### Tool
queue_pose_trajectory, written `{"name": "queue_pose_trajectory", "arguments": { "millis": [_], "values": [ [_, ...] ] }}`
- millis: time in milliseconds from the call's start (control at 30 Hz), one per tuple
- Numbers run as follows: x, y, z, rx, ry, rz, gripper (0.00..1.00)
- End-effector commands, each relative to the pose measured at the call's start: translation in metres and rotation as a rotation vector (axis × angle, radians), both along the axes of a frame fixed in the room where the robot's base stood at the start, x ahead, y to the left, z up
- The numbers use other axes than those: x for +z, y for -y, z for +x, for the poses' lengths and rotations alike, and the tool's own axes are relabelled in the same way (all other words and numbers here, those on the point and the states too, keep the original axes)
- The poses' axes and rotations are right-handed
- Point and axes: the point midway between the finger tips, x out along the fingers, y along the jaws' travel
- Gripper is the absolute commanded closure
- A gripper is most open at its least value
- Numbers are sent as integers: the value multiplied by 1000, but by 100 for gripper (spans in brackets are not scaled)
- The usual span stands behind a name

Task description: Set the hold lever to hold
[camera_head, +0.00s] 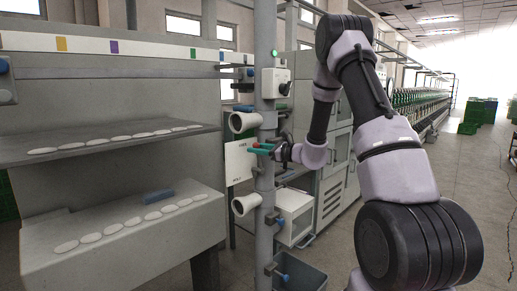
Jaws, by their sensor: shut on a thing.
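The lever lies near the upper word. My gripper (263,149) reaches in from the right with teal fingertips and is shut on the lever. The fingers and wrist hide much of the lever and its pivot.
White tubes (245,122) stick out from the post above and below the plate. A control box (274,82) with a green light sits higher up. Shelves (110,143) with white discs stand left. A grey bin (300,278) is below. Open floor lies right.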

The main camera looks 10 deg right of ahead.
Motion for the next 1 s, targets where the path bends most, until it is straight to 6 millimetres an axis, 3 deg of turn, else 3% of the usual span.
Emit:
{"name": "queue_pose_trajectory", "arguments": {
  "millis": [467,1000],
  "values": [
    [-22,-34,-25,4,247,-345,100],
    [-67,-58,-43,6,544,-757,100]
  ]
}}
